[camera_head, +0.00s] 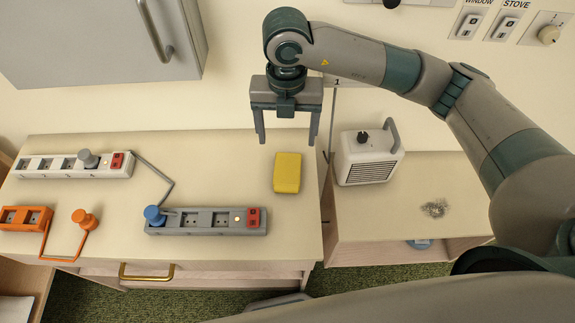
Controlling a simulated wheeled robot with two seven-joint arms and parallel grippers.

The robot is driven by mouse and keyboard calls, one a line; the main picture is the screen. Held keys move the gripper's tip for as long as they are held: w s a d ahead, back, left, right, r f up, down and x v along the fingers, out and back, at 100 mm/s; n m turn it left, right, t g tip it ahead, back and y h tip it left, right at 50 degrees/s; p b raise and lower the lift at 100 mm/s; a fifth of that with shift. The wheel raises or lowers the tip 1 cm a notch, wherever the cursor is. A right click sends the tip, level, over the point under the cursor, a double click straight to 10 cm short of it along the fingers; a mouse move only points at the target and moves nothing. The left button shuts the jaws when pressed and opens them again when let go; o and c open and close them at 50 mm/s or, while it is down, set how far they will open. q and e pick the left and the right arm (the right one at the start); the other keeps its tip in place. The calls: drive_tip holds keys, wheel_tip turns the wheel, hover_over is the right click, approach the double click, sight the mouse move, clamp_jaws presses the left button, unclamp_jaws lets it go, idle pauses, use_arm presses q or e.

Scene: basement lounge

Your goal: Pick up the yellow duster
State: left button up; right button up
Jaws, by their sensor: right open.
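The yellow duster (287,173) is a small rounded block lying on the cabinet top (215,163), near its right edge. My right gripper (287,140) points down above and just behind the duster. Its two fingers are spread wide with nothing between them. The fingers look apart from the duster, though the exact height gap is hard to tell. My left gripper is not in view.
A grey power strip (207,221) with a blue plug (154,215) lies left of the duster. A white strip (72,165) and an orange strip (25,218) lie further left. A white heater (368,158) stands to the right, beside grey dust (435,208). A wall cabinet (95,45) hangs upper left.

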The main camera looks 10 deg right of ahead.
drive_tip(key=p, duration=0.3)
hover_over(288, 166)
drive_tip(key=f, duration=0.7)
drive_tip(key=shift+s+a, duration=0.15)
drive_tip(key=shift+s, duration=0.1)
drive_tip(key=shift+f, duration=0.5)
drive_tip(key=shift+w+f+p, duration=0.1)
drive_tip(key=shift+f+p, duration=0.5)
wheel_tip(288, 166, down, 3)
drive_tip(key=shift+w+p, duration=0.1)
drive_tip(key=shift+p, duration=0.75)
drive_tip(key=shift+f, duration=0.5)
drive_tip(key=c, duration=1.1)
